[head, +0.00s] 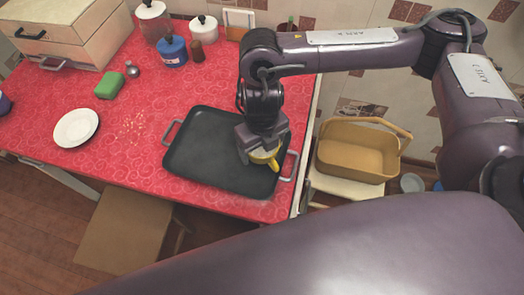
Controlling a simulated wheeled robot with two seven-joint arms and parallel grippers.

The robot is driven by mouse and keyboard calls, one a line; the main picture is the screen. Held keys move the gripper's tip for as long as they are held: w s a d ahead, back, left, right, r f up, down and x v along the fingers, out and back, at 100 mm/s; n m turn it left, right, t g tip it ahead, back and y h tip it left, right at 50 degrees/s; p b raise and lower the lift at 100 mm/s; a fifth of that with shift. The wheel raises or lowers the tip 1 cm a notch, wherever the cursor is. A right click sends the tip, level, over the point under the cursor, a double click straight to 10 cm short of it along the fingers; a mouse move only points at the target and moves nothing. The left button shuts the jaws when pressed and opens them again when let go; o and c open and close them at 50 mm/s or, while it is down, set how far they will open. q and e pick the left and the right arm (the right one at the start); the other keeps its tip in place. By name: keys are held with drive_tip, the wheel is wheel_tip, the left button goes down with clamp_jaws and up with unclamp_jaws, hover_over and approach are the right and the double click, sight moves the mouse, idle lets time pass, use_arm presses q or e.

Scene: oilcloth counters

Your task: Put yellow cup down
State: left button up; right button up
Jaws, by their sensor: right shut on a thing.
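The yellow cup (267,158) is in my right gripper (262,149), over the right part of the dark tray (205,150). The gripper is shut on the cup and hides much of it. I cannot tell whether the cup's base touches the tray. The tray has metal handles at both ends and lies on the red oilcloth counter. My left gripper is not in view.
A white plate (76,127), a green sponge (110,86) and a small shaker (132,69) are to the left. A tan basket (355,152) stands right of the counter. The tray's left part is bare.

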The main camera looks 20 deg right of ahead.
sight(262, 154)
drive_tip(key=shift+f, duration=1.2)
drive_tip(key=shift+f, duration=0.1)
drive_tip(key=o, duration=1.1)
drive_tip(key=shift+c, duration=0.2)
drive_tip(key=shift+r, duration=0.6)
wheel_tip(262, 154, up, 11)
drive_tip(key=p, duration=0.1)
drive_tip(key=shift+p, duration=0.4)
